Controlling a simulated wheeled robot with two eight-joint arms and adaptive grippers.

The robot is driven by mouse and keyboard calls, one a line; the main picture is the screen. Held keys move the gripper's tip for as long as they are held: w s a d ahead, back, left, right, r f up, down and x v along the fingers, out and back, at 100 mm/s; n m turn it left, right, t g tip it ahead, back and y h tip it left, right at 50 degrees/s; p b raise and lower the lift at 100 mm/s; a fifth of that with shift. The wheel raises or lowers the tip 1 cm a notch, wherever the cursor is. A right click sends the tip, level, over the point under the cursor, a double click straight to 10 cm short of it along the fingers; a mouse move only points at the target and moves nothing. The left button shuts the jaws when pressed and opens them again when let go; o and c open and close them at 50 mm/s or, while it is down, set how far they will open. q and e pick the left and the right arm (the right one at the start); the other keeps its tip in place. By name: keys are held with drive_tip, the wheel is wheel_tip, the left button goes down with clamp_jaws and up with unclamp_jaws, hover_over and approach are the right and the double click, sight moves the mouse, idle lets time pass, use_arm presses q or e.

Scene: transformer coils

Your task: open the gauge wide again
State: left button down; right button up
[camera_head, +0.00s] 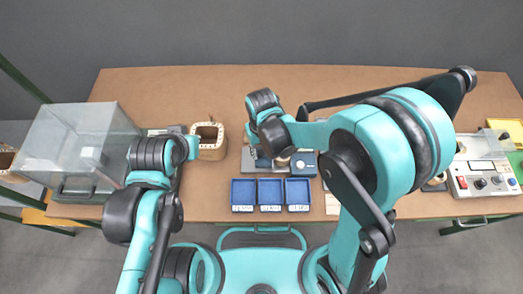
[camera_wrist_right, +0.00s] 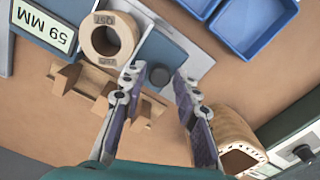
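The gauge (camera_wrist_right: 178,48) is a blue-grey device with a grey plate and a dark round knob (camera_wrist_right: 160,76). A tan ring coil (camera_wrist_right: 92,38) lies against it, and a readout (camera_wrist_right: 43,27) beside it shows 59 MM. My right gripper (camera_wrist_right: 157,74) is open above the gauge, one finger on each side of the knob with gaps visible.
Three blue trays (camera_head: 270,194) stand in front of the gauge. A clear box (camera_head: 75,140) stands at the left. A panel with buttons (camera_head: 484,182) is at the right. The back of the table is clear.

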clamp_jaws()
drive_tip(key=shift+a, duration=1.45)
drive_tip(key=shift+d, duration=0.1)
unclamp_jaws()
